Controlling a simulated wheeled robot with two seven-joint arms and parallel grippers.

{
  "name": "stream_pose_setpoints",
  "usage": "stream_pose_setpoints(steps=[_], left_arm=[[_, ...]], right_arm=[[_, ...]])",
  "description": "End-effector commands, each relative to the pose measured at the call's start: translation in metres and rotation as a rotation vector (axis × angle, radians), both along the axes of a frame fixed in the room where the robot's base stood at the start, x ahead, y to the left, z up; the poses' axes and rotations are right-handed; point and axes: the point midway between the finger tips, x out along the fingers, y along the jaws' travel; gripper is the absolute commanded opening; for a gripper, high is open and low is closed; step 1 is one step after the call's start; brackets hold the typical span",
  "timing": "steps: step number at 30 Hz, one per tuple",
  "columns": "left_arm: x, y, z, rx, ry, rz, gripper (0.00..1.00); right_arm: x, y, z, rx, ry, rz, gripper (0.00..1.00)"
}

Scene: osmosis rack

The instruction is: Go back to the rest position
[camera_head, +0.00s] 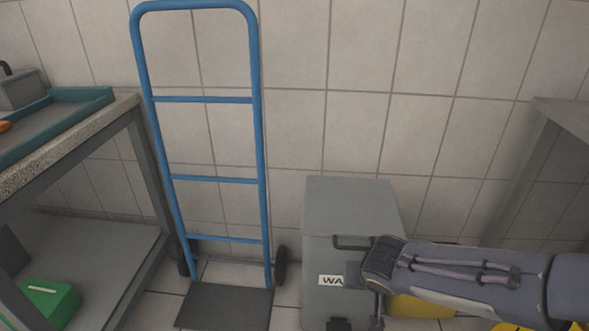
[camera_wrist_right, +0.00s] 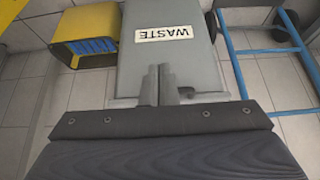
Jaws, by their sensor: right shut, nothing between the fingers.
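My right arm comes in from the right in the head view. Its gripper (camera_head: 354,273) is in front of the grey waste bin (camera_head: 352,205) and partly covers the bin's front and label. In the right wrist view the two fingers of the right gripper (camera_wrist_right: 160,84) are together with nothing between them. The bin (camera_wrist_right: 178,62) with its WASTE label (camera_wrist_right: 164,33) lies just beyond the fingers. I cannot tell whether the fingers touch it. My left gripper is not in view.
A blue hand truck (camera_head: 208,178) stands against the tiled wall, left of the bin. A workbench (camera_head: 122,112) with a teal tray (camera_head: 62,120) is at the left; a green box (camera_head: 48,303) sits on its lower shelf. A yellow container (camera_wrist_right: 84,24) is beside the bin.

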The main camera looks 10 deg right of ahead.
Motion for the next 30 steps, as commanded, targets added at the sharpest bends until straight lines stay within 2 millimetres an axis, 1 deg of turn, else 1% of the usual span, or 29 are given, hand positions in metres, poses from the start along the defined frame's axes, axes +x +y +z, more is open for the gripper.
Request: stream_pose_setpoints(steps=[2, 5, 7, 10, 12, 15, 18, 23, 24, 25, 30], left_arm=[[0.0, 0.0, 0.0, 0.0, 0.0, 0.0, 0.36], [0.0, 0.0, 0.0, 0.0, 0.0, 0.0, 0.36], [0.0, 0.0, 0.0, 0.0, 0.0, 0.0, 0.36], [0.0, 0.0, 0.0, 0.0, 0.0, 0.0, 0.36], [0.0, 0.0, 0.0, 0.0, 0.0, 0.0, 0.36], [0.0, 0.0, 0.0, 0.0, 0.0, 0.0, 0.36], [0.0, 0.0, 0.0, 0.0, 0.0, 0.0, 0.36], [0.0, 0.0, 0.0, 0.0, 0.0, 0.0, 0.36], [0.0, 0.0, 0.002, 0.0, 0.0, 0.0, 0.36], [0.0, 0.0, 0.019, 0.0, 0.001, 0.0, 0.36], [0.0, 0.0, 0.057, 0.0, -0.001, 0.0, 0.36]], right_arm=[[-0.005, -0.004, 0.001, 0.016, 0.008, -0.008, 0.0], [-0.024, -0.012, 0.005, 0.071, 0.037, -0.018, 0.0], [-0.047, -0.018, 0.01, 0.134, 0.061, -0.017, 0.0], [-0.082, -0.02, 0.019, 0.225, 0.079, 0.007, 0.0], [-0.102, -0.017, 0.026, 0.272, 0.076, 0.035, 0.0], [-0.123, -0.011, 0.034, 0.321, 0.058, 0.076, 0.0], [-0.141, -0.003, 0.041, 0.354, 0.031, 0.116, 0.0], [-0.163, 0.011, 0.051, 0.384, -0.026, 0.179, 0.0], [-0.167, 0.014, 0.055, 0.387, -0.04, 0.195, 0.0], [-0.165, 0.014, 0.072, 0.389, -0.033, 0.199, 0.0], [-0.164, 0.014, 0.109, 0.388, -0.029, 0.2, 0.0]])
